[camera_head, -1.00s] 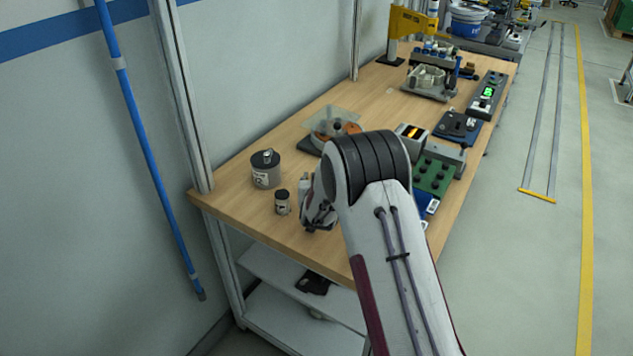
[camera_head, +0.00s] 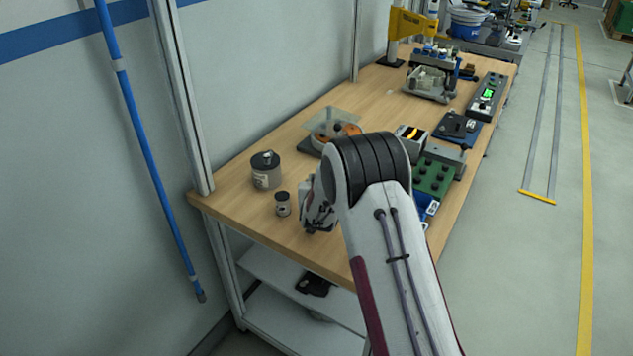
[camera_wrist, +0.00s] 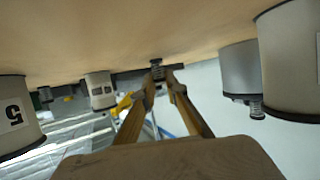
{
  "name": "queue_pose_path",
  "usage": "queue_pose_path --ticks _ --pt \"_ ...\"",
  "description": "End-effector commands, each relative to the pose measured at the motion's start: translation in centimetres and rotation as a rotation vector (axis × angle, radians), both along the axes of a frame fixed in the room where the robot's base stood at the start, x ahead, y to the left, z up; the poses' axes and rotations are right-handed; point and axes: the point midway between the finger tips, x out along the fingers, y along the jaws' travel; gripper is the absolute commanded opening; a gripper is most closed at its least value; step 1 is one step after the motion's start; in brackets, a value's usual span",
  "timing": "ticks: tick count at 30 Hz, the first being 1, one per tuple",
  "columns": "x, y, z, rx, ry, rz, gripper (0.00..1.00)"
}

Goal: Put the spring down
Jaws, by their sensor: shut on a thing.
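My gripper (camera_wrist: 160,84) is shut on the spring (camera_wrist: 157,68), a small dark coil between the fingertips in the wrist view. That view is upside down, with the tabletop along its upper part. The spring's far end is close to the wooden surface; I cannot tell whether it touches. In the head view my gripper (camera_head: 316,218) is low over the near part of the workbench (camera_head: 253,219), partly behind my own arm. The spring cannot be made out there.
A small dark-lidded jar (camera_head: 283,204) stands just left of my gripper, and a larger grey canister (camera_head: 266,172) farther left. An orange-and-clear fixture (camera_head: 333,128) is behind. A green block (camera_head: 433,176) lies to the right. Bare wood lies toward the front edge.

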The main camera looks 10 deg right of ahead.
Motion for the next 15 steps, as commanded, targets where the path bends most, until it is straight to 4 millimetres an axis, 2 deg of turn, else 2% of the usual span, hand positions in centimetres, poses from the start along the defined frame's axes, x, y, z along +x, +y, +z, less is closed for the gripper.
queue_pose_path --ticks 8,15 --pt "0.0 0.0 1.3 0.000 -0.001 -0.001 0.00" --pt "0.0 0.0 4.2 0.000 -0.004 0.000 0.00"
